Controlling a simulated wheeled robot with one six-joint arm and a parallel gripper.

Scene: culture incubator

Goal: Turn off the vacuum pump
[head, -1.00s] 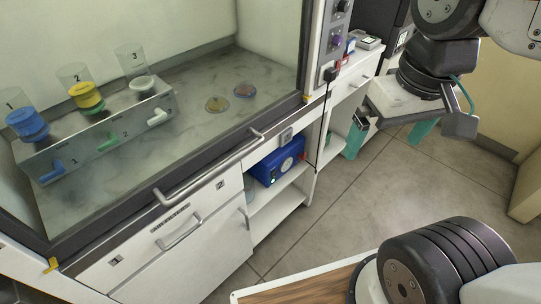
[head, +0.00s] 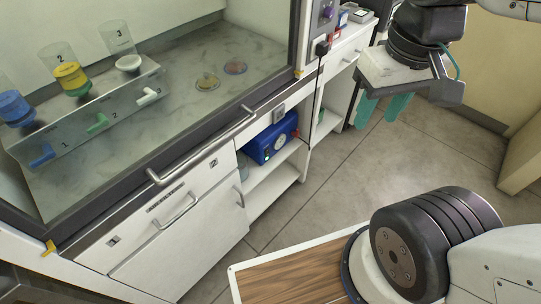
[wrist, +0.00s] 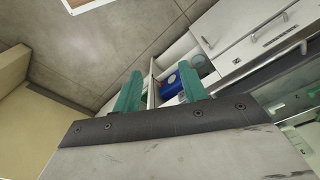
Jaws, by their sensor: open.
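The vacuum pump is a blue box (head: 268,142) on an open shelf under the fume hood, at the middle of the head view. Its front has a round pale dial and a small lit green spot at the lower left. In the wrist view the blue pump (wrist: 173,82) shows small, just right of the middle between the fingers. My gripper (head: 383,108) is open and empty, with green fingers pointing down, to the right of the pump and well apart from it. The fingers also show in the wrist view (wrist: 160,92).
The hood bench (head: 180,120) holds a manifold with numbered filter cups and colored valves, and two dishes. The hood's front handle (head: 200,150) juts out above the cabinet (head: 190,245). A side counter (head: 345,40) stands behind. The grey floor (head: 340,190) before the shelf is clear.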

